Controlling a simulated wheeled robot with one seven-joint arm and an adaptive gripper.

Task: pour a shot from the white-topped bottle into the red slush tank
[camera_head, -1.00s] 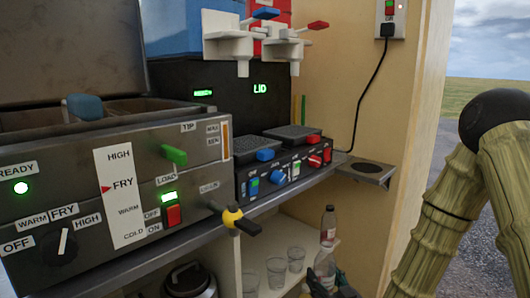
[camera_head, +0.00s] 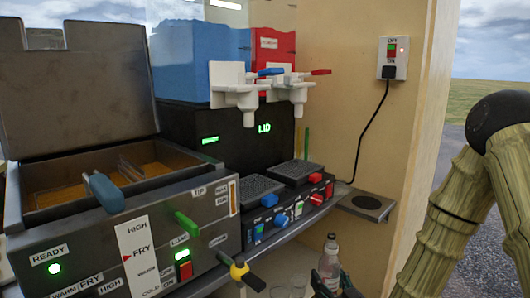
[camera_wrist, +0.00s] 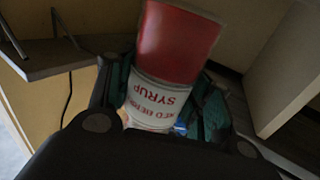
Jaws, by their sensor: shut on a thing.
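A bottle with a pale top (camera_head: 330,264) stands roughly upright at the bottom of the head view, in front of the counter's right end. My gripper (camera_head: 331,287) is shut on it low down, partly cut off by the frame edge. In the wrist view the bottle (camera_wrist: 178,45) is between my fingers (camera_wrist: 160,100), with a red section and a white label reading "RED BERRY SYRUP". The red slush tank (camera_head: 274,47) is at the back, well above the bottle, right of the blue tank (camera_head: 200,60). A white tap with a red handle (camera_head: 290,88) is at its front.
A black machine base with a green "LID" display (camera_head: 264,128) stands below the tanks. A fryer (camera_head: 110,190) fills the left. A black hotplate unit (camera_head: 290,205) and a small shelf (camera_head: 368,205) are at right. A cable hangs from the wall socket (camera_head: 391,58).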

